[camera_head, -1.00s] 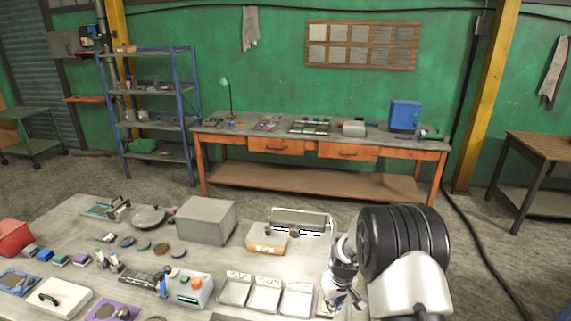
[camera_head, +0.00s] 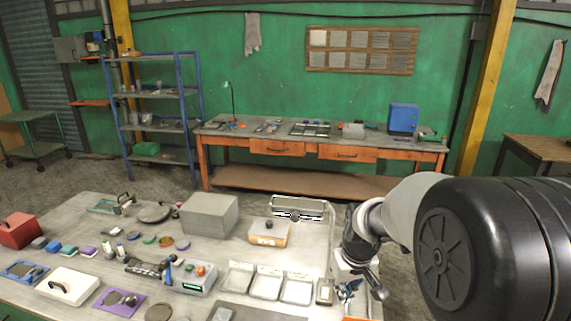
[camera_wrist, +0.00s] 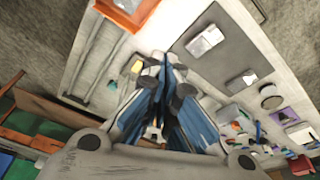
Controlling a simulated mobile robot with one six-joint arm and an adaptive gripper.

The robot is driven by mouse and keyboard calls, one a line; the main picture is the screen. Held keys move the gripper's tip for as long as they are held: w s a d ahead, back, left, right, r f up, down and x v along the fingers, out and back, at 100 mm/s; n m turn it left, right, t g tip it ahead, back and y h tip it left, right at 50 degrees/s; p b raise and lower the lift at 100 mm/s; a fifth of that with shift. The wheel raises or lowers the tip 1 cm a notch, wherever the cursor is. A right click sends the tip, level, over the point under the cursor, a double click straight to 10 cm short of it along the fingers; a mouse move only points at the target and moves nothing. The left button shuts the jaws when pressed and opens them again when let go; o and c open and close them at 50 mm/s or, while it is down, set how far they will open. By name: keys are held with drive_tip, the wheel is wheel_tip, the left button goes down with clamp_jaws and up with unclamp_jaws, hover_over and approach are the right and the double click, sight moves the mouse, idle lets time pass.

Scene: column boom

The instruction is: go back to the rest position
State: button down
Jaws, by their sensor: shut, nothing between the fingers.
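My gripper (camera_head: 374,288) hangs from my arm above the right end of the near table (camera_head: 230,258), in the head view. It points down and looks small there. In the wrist view my gripper (camera_wrist: 165,68) is in the middle of the picture, its fingers close together and empty. The table top (camera_wrist: 105,65) lies beyond the fingertips. My arm's large black joint fills the right of the head view.
Shallow white trays (camera_head: 267,284), a yellow-orange bin (camera_head: 268,236) and a grey box (camera_head: 209,216) stand on the near table left of my gripper. A wire-framed rack (camera_head: 298,208) stands behind. A long workbench (camera_head: 320,140) is against the green wall.

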drive_tip(key=s+r+m+t+b, duration=0.1)
drive_tip(key=s+r+b, duration=0.1)
drive_tip(key=s, duration=1.2)
drive_tip(key=s+r+m+t+b, duration=0.1)
drive_tip(key=s+r, duration=0.4)
drive_tip(key=s, duration=0.9)
drive_tip(key=shift+s+d+r+m+b, duration=0.2)
drive_tip(key=shift+r+m+b, duration=0.1)
drive_tip(key=shift+b, duration=0.45)
drive_tip(key=shift+w, duration=0.1)
